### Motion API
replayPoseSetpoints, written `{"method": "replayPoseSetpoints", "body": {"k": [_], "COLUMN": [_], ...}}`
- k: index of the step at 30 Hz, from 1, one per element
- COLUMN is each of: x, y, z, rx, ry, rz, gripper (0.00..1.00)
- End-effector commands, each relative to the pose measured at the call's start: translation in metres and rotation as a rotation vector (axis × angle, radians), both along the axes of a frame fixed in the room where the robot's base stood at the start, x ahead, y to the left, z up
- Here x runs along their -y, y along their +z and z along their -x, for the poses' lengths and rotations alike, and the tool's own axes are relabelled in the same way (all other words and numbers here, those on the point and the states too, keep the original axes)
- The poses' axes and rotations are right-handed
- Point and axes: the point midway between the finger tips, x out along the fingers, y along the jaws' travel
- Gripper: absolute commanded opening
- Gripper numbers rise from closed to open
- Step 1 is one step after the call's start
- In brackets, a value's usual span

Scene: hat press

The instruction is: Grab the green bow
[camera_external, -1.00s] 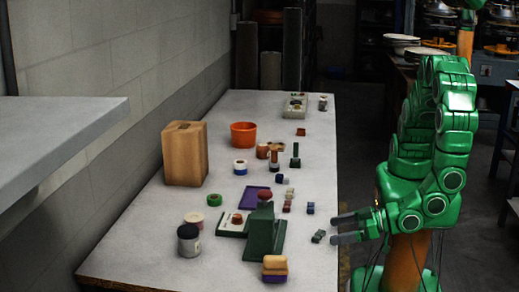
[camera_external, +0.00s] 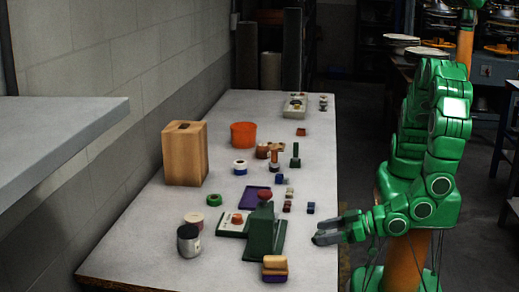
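My gripper (camera_external: 320,231) is at the right edge of the table (camera_external: 130,262), low over the top and pointing left. Its two grey fingers lie close to each other. Whether they are open or shut on something is too small to tell. The small green bow that lay on the table at this spot is not visible now; the fingers cover the place. I cannot tell whether it is between them or under them.
A dark green press (camera_external: 262,232) stands left of my gripper, with a stacked tan and purple block (camera_external: 275,268) in front. Small blue cubes (camera_external: 310,208) lie just behind. A grey jar (camera_external: 188,240), a green ring (camera_external: 214,200) and a wooden box (camera_external: 185,155) stand further left.

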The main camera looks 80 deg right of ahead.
Motion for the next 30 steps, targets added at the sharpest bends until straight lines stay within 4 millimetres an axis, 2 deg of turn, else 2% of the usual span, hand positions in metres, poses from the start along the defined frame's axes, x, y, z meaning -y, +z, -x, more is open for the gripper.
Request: {"method": "replayPoseSetpoints", "body": {"k": [1,6,7,20,30], "x": [0.0,0.0,0.0,0.0,0.0], "y": [0.0,0.0,0.0,0.006,0.043], "z": [0.0,0.0,0.0,0.0,0.0], "rx": [0.0,0.0,0.0,0.0,0.0], "ry": [0.0,0.0,0.0,0.0,-0.001], "rz": [0.0,0.0,0.0,-0.001,-0.004], "gripper": [0.62,0.36,0.34,0.33,0.33]}}
